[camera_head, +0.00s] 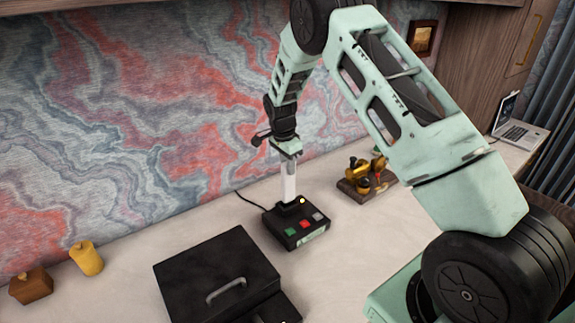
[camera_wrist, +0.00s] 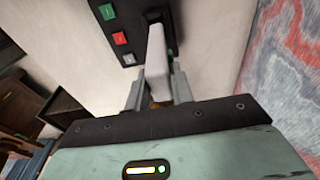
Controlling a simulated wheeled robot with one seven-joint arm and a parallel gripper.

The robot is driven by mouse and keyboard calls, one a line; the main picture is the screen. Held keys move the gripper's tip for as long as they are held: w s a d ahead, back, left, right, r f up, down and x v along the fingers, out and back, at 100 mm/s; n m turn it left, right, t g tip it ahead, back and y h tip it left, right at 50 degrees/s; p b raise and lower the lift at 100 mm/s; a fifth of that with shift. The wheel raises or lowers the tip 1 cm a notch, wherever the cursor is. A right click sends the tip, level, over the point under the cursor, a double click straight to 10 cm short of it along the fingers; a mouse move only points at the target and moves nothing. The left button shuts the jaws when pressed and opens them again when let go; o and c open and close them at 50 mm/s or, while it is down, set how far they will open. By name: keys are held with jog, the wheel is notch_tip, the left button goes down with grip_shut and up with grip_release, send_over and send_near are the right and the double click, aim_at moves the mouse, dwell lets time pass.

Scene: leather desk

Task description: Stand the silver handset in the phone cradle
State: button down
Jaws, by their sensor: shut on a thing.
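The silver handset (camera_head: 289,184) is upright above the black phone cradle (camera_head: 291,235), its lower end at the socket at the cradle's back. I cannot tell whether it is fully seated. The cradle has green, red and grey buttons and a cord. My gripper (camera_head: 288,160) comes from above and is shut on the upper part of the handset. In the wrist view the handset (camera_wrist: 157,52) runs between the two fingers (camera_wrist: 159,88) toward the cradle (camera_wrist: 130,32). The handset hides part of the socket.
A black box with a grey handle (camera_head: 200,268) stands in front left of the cradle. A brass device on a wooden base (camera_head: 352,187) is at the right. A laptop (camera_head: 520,132) is far right.

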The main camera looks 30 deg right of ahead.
aim_at(287, 174)
jog(key=shift+f+b, duration=1.3)
jog(key=shift+f, duration=0.7)
jog(key=c, duration=1.1)
grip_release()
jog(key=r+b, duration=0.1)
jog(key=r, duration=0.4)
jog(key=a+r+b, duration=0.1)
jog(key=r, duration=0.5)
jog(key=a+r+b, duration=0.1)
jog(key=r, duration=0.5)
jog(key=shift+a+r+b, duration=0.1)
jog(key=shift+r+b, duration=0.05)
jog(key=shift+b, duration=0.2)
